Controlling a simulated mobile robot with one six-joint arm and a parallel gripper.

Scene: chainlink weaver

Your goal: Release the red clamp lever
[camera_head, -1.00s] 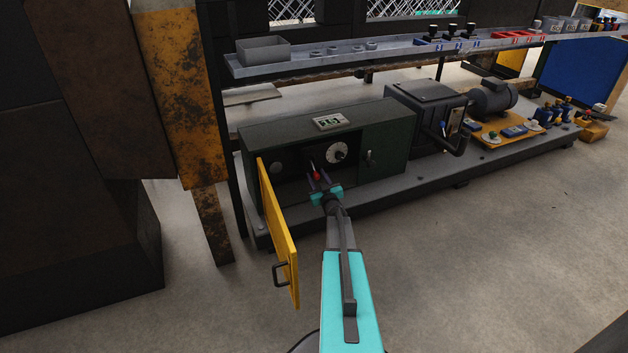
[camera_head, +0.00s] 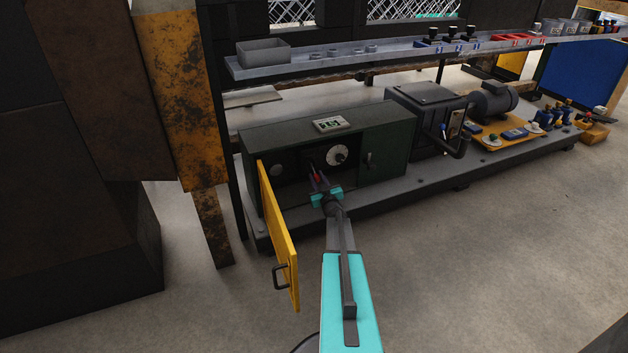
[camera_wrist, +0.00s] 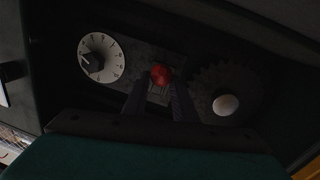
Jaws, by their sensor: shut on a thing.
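The red clamp lever (camera_head: 312,172) is inside the open green cabinet, in front of a dark plate. In the wrist view its round red knob (camera_wrist: 160,73) shows at the centre, at the ends of my fingers. My gripper (camera_head: 318,179) reaches into the cabinet and is shut on the lever; in the wrist view the two dark fingers (camera_wrist: 160,88) stand on either side below the knob. The lever's lower part is mostly hidden by the fingers.
A white numbered dial (camera_head: 337,155) is beside the lever, and a toothed gear (camera_wrist: 225,92) lies on its other side. The yellow door (camera_head: 277,232) stands open at the left of the green cabinet (camera_head: 385,142). A shelf (camera_head: 400,54) runs above.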

